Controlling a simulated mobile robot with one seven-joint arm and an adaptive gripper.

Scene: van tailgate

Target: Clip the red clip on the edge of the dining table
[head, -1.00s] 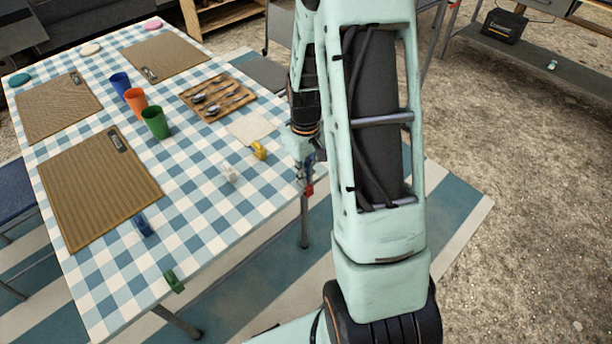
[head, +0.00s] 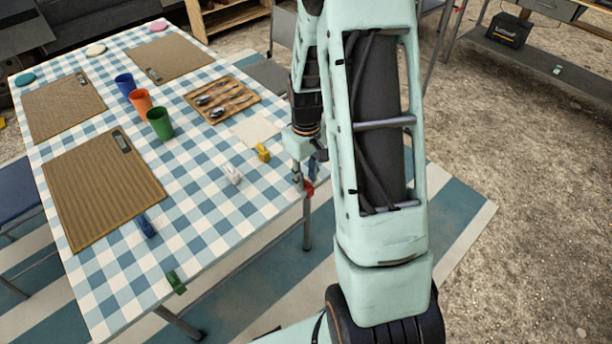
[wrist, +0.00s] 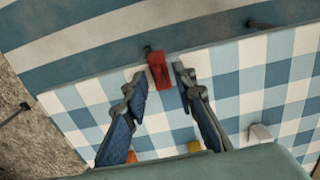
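The red clip (head: 309,188) is at the right edge of the dining table (head: 215,240), which has a blue and white checked cloth. In the wrist view the red clip (wrist: 158,69) straddles the table edge, its handle end outward. My gripper (wrist: 160,75) is open, with one finger on each side of the clip and a visible gap to each. In the head view my gripper (head: 304,177) is just above the clip at the edge, partly hidden by my arm.
A yellow clip (head: 263,153) and a white clip (head: 233,175) are on the table near my gripper. A blue clip (head: 146,226) and a green clip (head: 176,283) are toward the near edge. Cups, woven placemats and a cutlery board (head: 222,98) stand farther back.

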